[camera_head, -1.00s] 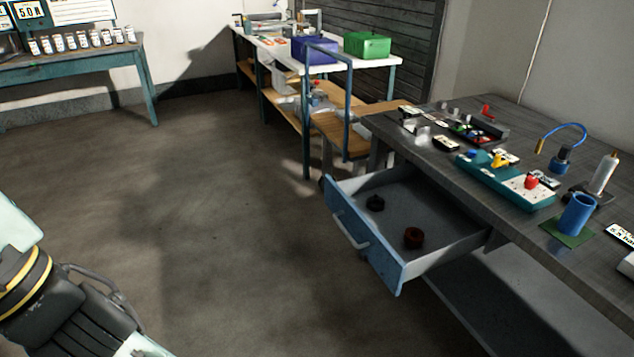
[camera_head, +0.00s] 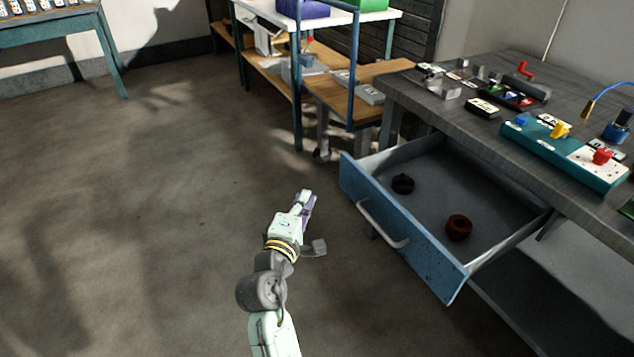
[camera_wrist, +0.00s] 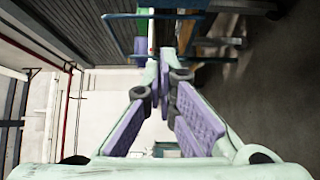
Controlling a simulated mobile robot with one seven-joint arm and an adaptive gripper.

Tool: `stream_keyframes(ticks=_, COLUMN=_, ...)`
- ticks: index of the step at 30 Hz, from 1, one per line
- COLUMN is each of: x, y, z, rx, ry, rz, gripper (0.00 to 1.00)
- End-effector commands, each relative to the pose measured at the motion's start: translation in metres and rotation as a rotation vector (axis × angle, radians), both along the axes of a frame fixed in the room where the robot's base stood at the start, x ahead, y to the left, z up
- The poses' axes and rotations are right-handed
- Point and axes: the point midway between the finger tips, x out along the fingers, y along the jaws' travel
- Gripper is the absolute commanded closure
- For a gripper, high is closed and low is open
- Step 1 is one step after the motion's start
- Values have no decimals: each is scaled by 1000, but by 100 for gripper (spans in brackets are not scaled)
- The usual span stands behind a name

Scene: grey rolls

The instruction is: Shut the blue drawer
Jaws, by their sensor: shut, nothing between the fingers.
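The blue drawer (camera_head: 425,252) is pulled out from under the grey workbench in the head view. Its front panel carries a pale bar handle (camera_head: 382,224). A black ring-shaped part (camera_head: 402,184) and a brown one (camera_head: 459,227) lie inside it. My gripper (camera_head: 306,195) is shut and empty, in front of the drawer and left of its front panel, apart from it. In the wrist view the purple-padded fingers (camera_wrist: 163,80) come together at their tips. The drawer cannot be made out in the wrist view.
The workbench top (camera_head: 440,112) holds a teal control box (camera_head: 563,150) and several small parts. A shelf table with a blue frame (camera_head: 297,80) stands behind, carrying a purple bin (camera_head: 303,9) and a green bin (camera_head: 368,4). The floor left of the drawer is clear.

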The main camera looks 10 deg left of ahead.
Motion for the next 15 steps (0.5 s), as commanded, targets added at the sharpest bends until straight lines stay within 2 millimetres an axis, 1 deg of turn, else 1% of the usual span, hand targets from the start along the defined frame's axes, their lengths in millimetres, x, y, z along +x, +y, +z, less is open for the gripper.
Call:
stream_keyframes(ticks=5, x=28, y=-5, z=4, rx=1, ry=-1, rz=-3, gripper=100)
stream_keyframes(ticks=12, x=80, y=-13, z=4, rx=4, ry=-3, rz=-1, gripper=100)
stream_keyframes(ticks=15, x=98, y=-17, z=5, rx=4, ry=-3, rz=-1, gripper=100)
